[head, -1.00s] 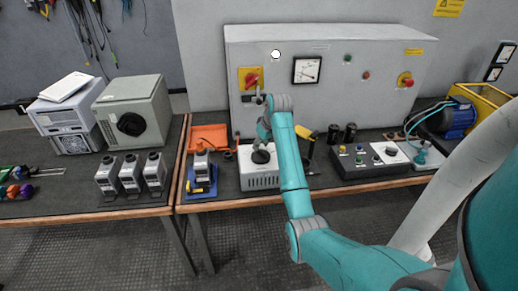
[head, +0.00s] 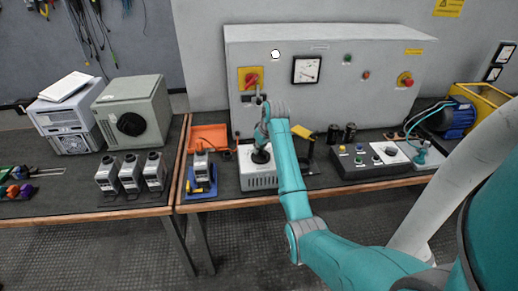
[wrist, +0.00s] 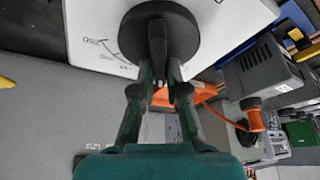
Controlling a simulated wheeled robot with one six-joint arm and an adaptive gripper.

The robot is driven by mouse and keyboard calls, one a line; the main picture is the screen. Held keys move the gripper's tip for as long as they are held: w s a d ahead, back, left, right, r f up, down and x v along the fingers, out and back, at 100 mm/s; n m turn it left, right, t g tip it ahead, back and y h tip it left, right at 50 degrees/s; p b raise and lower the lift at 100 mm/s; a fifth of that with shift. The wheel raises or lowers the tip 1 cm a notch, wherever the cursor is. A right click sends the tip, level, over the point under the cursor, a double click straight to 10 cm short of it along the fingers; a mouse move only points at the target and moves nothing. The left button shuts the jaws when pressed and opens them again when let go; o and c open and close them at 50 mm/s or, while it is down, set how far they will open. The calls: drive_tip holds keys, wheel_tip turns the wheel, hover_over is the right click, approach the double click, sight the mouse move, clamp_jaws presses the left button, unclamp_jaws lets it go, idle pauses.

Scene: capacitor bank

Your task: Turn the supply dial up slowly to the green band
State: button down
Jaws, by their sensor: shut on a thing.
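The supply dial is a round black knob with a raised grip bar (head: 260,156) on top of a white supply box (head: 259,182) at the table's front edge. In the wrist view the dial (wrist: 186,32) fills the top middle. My gripper (wrist: 159,76) has its two fingers closed on either side of the grip bar. In the head view my gripper (head: 262,143) comes down on the dial from above, and my arm partly hides it. Black printed marks show on the white face beside the dial. A square meter (head: 306,69) hangs on the cabinet behind; its band colours are too small to read.
A grey cabinet (head: 380,95) with a red switch (head: 251,79) stands close behind. An orange tray (head: 208,137) and a capacitor on a blue stand (head: 201,172) are just left. A black control box (head: 372,160) is to the right.

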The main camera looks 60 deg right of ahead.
sight(262, 161)
drive_tip(key=shift+s+d+m+g+h, duration=0.15)
drive_tip(key=shift+m+g+h, duration=0.25)
drive_tip(key=shift+m, duration=1)
drive_tip(key=shift+w+d+m+g+h, duration=0.15)
drive_tip(key=shift+m+h, duration=0.45)
drive_tip(key=shift+m, duration=0.8)
drive_tip(key=shift+s, duration=0.15)
drive_tip(key=c, duration=1.2)
unclamp_jaws()
drive_tip(key=shift+a+r, duration=0.1)
drive_tip(key=v, duration=1.1)
drive_tip(key=shift+a+r, duration=0.1)
drive_tip(key=shift+r, duration=0.3)
drive_tip(key=shift+f, duration=0.1)
